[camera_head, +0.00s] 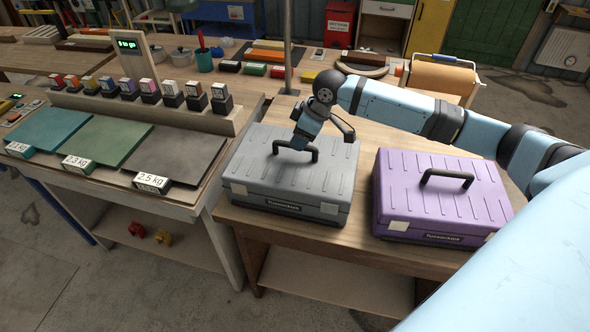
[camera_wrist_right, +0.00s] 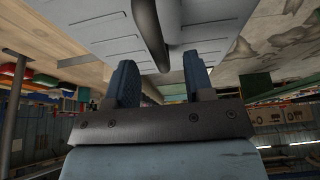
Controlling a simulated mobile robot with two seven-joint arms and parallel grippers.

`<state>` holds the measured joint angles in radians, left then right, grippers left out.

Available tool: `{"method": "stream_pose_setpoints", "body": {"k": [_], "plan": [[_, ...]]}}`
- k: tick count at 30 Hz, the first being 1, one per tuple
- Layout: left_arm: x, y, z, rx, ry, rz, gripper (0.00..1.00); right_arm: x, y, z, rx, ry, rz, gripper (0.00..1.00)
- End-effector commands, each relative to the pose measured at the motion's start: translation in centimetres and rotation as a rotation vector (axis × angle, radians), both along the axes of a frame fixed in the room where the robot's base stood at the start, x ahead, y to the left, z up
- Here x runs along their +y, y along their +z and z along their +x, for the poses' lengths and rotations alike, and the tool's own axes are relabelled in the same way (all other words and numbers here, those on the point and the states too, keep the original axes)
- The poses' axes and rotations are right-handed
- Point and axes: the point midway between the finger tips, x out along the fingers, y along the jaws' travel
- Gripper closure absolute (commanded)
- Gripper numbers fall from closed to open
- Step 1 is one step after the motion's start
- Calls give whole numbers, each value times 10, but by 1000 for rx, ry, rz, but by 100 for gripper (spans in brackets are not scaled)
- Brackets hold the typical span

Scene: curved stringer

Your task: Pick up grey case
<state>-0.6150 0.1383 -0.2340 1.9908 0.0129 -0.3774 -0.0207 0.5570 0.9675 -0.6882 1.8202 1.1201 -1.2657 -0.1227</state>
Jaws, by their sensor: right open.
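The grey case (camera_head: 250,179) lies flat on the wooden table, with a black handle (camera_head: 313,154) on its lid. My right arm reaches in from the right, and my right gripper (camera_head: 293,146) is just above the lid at the handle. In the right wrist view the grey lid (camera_wrist_right: 205,22) fills the top, and the dark handle (camera_wrist_right: 150,35) reaches down towards the space between the two blue fingers (camera_wrist_right: 160,80). The fingers are apart and not closed on the handle. The gripper hides part of the handle in the head view. My left gripper is out of view.
A purple case (camera_head: 400,189) with a black handle stands to the right on the same table (camera_head: 362,246). On the left, a bench holds three coloured plates with weight labels (camera_head: 152,182) and a row of small blocks (camera_head: 150,92). A metal post (camera_head: 288,45) rises behind the grey case.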

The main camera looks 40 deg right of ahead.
Motion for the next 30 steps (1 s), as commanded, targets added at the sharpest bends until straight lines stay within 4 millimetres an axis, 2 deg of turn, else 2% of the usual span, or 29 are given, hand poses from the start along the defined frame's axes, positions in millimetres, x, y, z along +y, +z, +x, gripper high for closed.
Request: {"method": "stream_pose_setpoints", "body": {"k": [6, 9, 30], "plan": [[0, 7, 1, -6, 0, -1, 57, 7, -31, 10, 2, 1, 2, 52], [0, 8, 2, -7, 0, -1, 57, 8, -38, 12, 1, 0, 1, 52], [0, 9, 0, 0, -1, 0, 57, 9, -42, 13, 0, 1, 0, 52]]}}
